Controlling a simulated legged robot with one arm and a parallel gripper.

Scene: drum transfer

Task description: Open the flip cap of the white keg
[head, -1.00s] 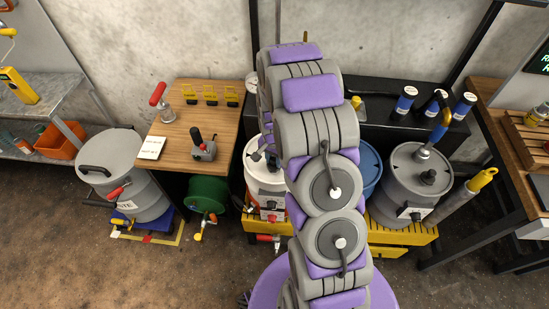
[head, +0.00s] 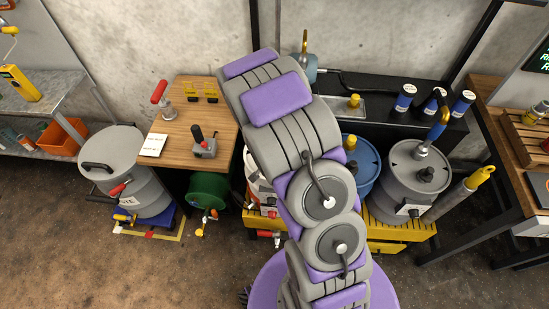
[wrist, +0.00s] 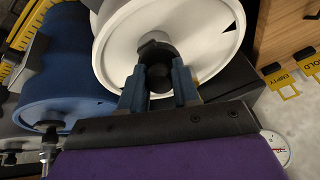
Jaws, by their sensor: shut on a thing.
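The white keg (wrist: 205,35) fills the upper middle of the wrist view, with its round white lid facing the camera. A black flip cap (wrist: 157,52) stands on the lid near the rim. My gripper (wrist: 159,82) has its two blue fingers shut on the cap, one on each side. The fingers hide part of the cap, and I cannot tell how far it is raised. In the head view the white keg (head: 250,172) is mostly hidden behind my arm. My gripper is hidden there too.
A blue drum (head: 358,168) stands right of the white keg on a yellow pallet (head: 390,247), with a grey drum (head: 412,180) beyond. The blue drum also shows at left in the wrist view (wrist: 62,75). A wooden table (head: 188,125) stands to the left.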

